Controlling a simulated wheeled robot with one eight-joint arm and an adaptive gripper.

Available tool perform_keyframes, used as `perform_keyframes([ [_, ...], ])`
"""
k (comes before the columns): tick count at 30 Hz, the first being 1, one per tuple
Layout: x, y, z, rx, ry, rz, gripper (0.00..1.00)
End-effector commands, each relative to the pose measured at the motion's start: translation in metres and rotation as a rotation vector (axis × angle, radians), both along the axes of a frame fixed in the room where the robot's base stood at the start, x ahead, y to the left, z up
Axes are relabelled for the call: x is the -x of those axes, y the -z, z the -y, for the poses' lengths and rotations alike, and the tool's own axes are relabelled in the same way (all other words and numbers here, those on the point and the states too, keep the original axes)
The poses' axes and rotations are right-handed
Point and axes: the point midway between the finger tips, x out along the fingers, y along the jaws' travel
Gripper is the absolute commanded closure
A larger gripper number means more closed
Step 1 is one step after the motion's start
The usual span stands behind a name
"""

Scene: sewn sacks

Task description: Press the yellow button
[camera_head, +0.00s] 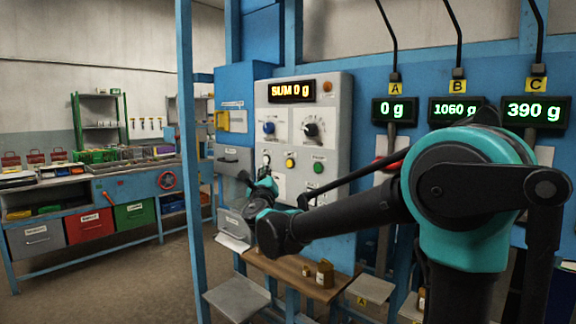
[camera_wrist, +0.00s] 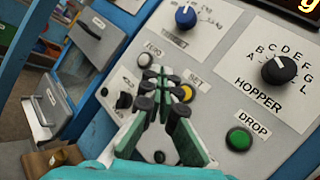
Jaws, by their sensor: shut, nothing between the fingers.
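The yellow button (camera_head: 290,163) is on the grey control panel (camera_head: 340,110), between other controls. In the wrist view the yellow button (camera_wrist: 186,93) shows under the label SET, just right of the fingertips and partly hidden by them. My gripper (camera_wrist: 160,75) is shut and empty, with its fingers pointing at the panel. In the head view my gripper (camera_head: 266,184) is in front of the panel's lower left. I cannot tell whether the fingertips touch the panel.
A green button (camera_wrist: 238,139) labelled DROP is right of the fingers. A black HOPPER knob (camera_wrist: 279,70) and a blue knob (camera_wrist: 186,17) are higher. A pale button (camera_wrist: 146,88) is left of the fingertips. A brown shelf (camera_head: 290,272) holds small brown containers below. The panel display (camera_head: 291,91) reads SUM 0 g.

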Motion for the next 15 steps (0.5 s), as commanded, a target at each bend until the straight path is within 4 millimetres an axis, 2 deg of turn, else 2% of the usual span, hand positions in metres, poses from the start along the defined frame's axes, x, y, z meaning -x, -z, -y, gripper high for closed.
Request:
perform_keyframes([
  [8, -0.003, 0.000, 0.003, -0.002, 0.002, 0.000, 1.00],
  [15, -0.023, 0.000, 0.019, -0.002, 0.006, 0.000, 1.00],
])
